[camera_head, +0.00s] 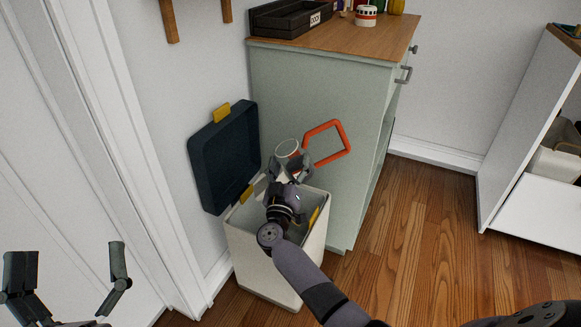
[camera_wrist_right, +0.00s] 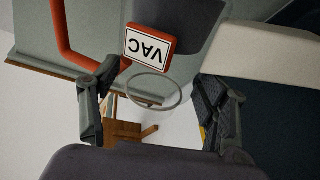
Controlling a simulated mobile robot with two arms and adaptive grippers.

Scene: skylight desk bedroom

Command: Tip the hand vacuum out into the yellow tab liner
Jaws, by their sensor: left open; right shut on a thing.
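The hand vacuum shows an orange-red loop handle (camera_head: 345,135) and a round pale-rimmed end (camera_head: 287,147) in the head view. My right gripper (camera_head: 290,170) is shut on the vacuum and holds it above the open white bin. In the right wrist view, the right gripper (camera_wrist_right: 160,95) has the vacuum between its fingers; its VAC label (camera_wrist_right: 148,47) reads upside down, beside a clear round rim. The liner's yellow tabs (camera_head: 314,216) show at the bin's mouth; my arm hides much of the inside. My left gripper (camera_head: 70,280) is open and empty at lower left.
The white bin (camera_head: 262,262) stands between the wall and a pale green cabinet (camera_head: 300,95). Its dark lid (camera_head: 225,160) is swung open toward the wall. A black tray (camera_head: 290,18) and a mug (camera_head: 366,16) sit on the cabinet. Wooden floor is clear to the right.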

